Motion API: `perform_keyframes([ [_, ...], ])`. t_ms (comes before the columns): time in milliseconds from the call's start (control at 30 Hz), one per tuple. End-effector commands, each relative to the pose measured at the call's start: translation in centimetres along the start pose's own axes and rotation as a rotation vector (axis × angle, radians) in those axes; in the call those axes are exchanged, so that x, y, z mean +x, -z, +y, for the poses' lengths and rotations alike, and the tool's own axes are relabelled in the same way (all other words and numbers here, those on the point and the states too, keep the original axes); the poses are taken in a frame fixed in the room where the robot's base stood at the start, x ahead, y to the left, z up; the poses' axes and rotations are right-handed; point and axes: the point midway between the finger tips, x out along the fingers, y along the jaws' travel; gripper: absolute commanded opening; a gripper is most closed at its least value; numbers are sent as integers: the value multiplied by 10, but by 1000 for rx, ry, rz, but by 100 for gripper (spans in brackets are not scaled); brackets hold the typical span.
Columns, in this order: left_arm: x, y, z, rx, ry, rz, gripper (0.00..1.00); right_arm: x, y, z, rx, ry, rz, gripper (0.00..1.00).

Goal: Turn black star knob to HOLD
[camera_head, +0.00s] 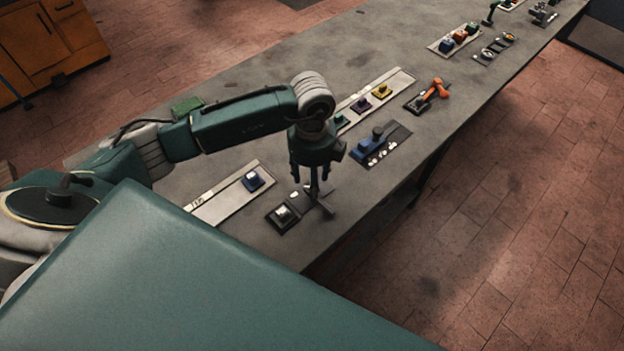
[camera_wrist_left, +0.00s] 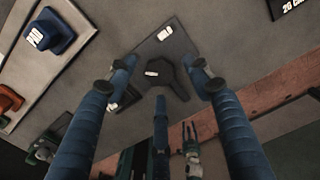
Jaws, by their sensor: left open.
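The black star knob (camera_wrist_left: 174,84) is between and beyond the fingers of my left gripper (camera_wrist_left: 162,66) in the left wrist view. It has several blunt lobes and a small white mark on one of them. It sits on a dark plate (camera_wrist_left: 147,52) with white labels, too small to read surely. In the head view my left gripper (camera_head: 313,188) points straight down over the knob (camera_head: 322,208), partly hiding it. The plate (camera_head: 274,221) shows beside it. The fingers are open and spread on both sides of the knob; I cannot tell whether they touch it.
A blue control (camera_head: 254,181) on a pale strip is close by to the left. A blue lever block (camera_head: 374,143) and an orange handle (camera_head: 437,89) stand farther along the grey bench (camera_head: 345,62). The bench edge is near the knob, with brick floor beyond.

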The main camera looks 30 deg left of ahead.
Motion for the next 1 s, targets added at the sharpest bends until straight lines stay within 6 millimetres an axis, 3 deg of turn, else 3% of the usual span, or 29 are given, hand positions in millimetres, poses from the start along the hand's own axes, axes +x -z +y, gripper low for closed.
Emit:
perform_keyframes([
  [133, 11, 0, 0, 2, -1, 0, 51, -2, 8, -1, 1, 1, 11, 40],
  [433, 13, 0, 0, 2, 0, 0, 51, -2, 4, -9, 3, 10, 4, 40],
  [700, 13, 1, 0, 2, 1, 1, 0, -2, -1, -10, 3, 11, -4, 40],
  [1000, 13, -3, 4, 10, 1, 1, 0, -1, -2, -7, 2, 8, -4, 40],
])
